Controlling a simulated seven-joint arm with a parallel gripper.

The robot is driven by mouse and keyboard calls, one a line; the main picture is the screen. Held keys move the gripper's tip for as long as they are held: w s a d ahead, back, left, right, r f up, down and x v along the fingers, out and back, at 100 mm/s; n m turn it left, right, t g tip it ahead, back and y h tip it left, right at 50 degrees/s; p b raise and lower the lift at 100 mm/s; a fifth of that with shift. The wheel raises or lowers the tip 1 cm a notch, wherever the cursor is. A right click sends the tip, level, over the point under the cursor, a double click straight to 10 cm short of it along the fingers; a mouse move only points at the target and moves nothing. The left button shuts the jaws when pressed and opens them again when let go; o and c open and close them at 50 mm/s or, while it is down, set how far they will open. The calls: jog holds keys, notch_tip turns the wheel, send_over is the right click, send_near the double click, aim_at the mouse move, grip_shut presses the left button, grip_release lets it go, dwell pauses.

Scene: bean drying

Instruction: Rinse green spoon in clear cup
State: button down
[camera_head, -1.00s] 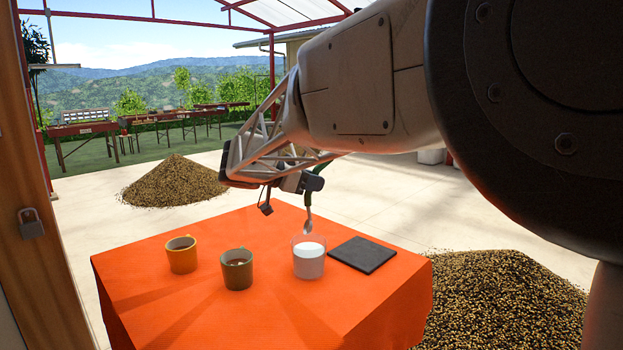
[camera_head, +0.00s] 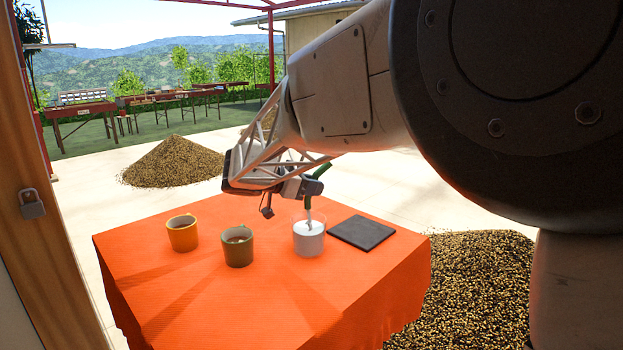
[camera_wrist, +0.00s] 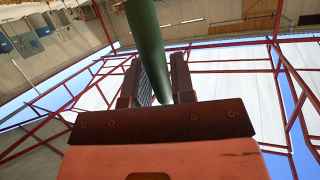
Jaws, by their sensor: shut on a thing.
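The clear cup (camera_head: 309,243) stands on the orange table (camera_head: 160,280) and holds a whitish liquid. My gripper (camera_head: 308,187) is above the cup and shut on the handle of the green spoon (camera_head: 307,201). The spoon hangs down, and its metal lower part reaches into the cup; its tip is hidden by the liquid and cup. In the wrist view the green handle (camera_wrist: 147,45) runs between my two fingers (camera_wrist: 157,85).
A yellow cup (camera_head: 182,236) and a green cup (camera_head: 238,250), with dark contents, stand left of the clear cup. A flat dark square (camera_head: 361,232) lies to its right. The table's front is clear. Bean heaps lie on the floor around.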

jog(key=shift+f, duration=0.85)
